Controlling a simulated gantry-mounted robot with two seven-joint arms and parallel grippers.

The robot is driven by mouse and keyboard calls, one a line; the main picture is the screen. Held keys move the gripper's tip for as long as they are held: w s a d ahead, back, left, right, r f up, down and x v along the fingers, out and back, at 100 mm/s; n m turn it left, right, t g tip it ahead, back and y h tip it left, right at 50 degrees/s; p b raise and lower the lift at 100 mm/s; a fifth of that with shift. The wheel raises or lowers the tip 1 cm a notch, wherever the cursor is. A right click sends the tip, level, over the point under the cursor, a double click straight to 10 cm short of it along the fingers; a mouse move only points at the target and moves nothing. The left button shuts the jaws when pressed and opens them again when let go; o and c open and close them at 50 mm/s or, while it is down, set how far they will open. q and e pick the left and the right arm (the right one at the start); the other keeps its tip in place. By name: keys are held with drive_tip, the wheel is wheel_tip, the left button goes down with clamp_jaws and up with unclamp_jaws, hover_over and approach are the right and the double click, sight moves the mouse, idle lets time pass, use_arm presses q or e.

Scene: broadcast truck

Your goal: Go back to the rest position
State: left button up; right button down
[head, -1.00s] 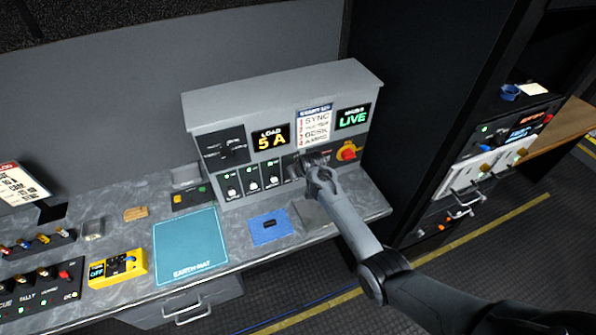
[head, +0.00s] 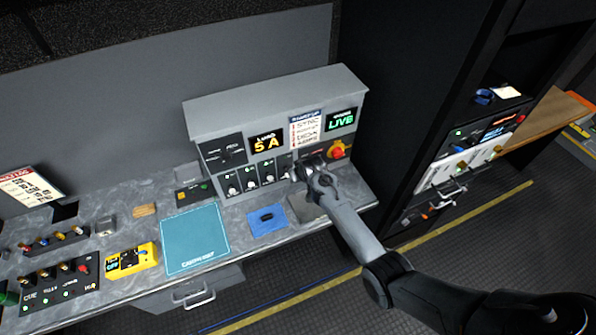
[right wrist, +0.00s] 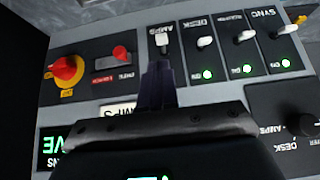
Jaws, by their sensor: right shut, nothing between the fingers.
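My right gripper (head: 309,172) is in front of the lower right part of the grey power panel (head: 240,110). In the right wrist view its dark fingers (right wrist: 158,88) are together and empty. They point at the white AMPS switch (right wrist: 163,42); I cannot tell whether they touch it. The DESK switch (right wrist: 205,42) and SYNC switch (right wrist: 287,32) stand beside it, with green lights lit by several switches. The head view shows displays reading 5 A (head: 267,144) and LIVE (head: 341,120). My left gripper is not in view.
A red knob on yellow (head: 337,150) is just right of my gripper. A teal mat (head: 195,240), a blue pad (head: 267,221) and a yellow meter (head: 131,260) lie on the grey bench. A dark rack (head: 400,110) stands at right. Floor in front is open.

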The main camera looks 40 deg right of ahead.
idle(0.5)
drive_tip(key=s+a+f+g, duration=0.1)
drive_tip(key=s+f+g, duration=0.1)
drive_tip(key=s+f, duration=1.2)
drive_tip(key=s+a+r+n+g, duration=0.1)
drive_tip(key=s+a+n, duration=0.35)
drive_tip(key=s, duration=0.95)
drive_tip(key=s+a+r, duration=0.3)
drive_tip(key=a+r, duration=0.1)
drive_tip(key=r, duration=0.3)
drive_tip(key=s+a+r+y, duration=0.1)
drive_tip(key=s+a+r, duration=0.2)
drive_tip(key=r, duration=0.5)
drive_tip(key=s+a+r+y, duration=0.1)
drive_tip(key=s+a+r, duration=0.3)
drive_tip(key=r, duration=0.3)
drive_tip(key=shift+a+r, duration=0.2)
drive_tip(key=shift+a, duration=0.7)
